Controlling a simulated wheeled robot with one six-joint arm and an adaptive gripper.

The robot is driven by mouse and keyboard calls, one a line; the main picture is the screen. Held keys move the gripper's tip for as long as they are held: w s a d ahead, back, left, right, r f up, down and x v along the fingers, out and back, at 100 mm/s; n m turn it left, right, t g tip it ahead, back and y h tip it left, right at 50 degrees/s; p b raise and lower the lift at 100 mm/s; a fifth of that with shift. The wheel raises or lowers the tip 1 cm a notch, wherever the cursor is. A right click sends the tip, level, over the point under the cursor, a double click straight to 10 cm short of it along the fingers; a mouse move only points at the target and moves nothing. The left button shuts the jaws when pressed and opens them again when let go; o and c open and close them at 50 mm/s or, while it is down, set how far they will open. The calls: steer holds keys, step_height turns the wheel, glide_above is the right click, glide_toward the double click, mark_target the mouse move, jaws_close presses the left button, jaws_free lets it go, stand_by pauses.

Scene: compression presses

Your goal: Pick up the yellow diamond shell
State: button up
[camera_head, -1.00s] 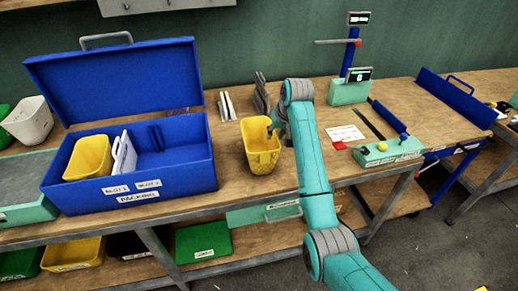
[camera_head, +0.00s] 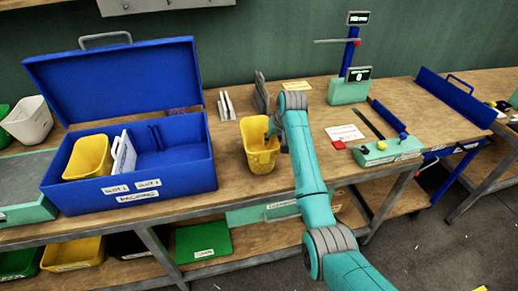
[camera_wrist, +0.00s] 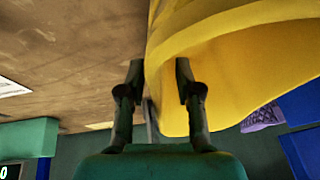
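A yellow bin-like shell (camera_head: 259,160) stands upright on the wooden bench, right of the blue packing box. My gripper (camera_head: 271,136) is at its right rim in the head view, partly hidden by my wrist. In the wrist view, the yellow shell (camera_wrist: 240,75) fills the upper right, close to the camera. My gripper (camera_wrist: 159,68) shows there with its fingers apart, one outside the shell's edge and one overlapping its yellow surface. I cannot tell whether either finger touches the wall. A second yellow container (camera_head: 88,158) sits in the blue box's left part.
The open blue packing box (camera_head: 200,175) holds a white divider (camera_head: 124,153). Grey upright plates (camera_head: 261,94) stand behind the shell. A teal press with a display (camera_head: 347,91) and a teal control box (camera_head: 385,152) are to the right. Bare bench lies between.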

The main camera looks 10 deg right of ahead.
steer(key=shift+f, duration=0.2)
stand_by(0.4)
jaws_close()
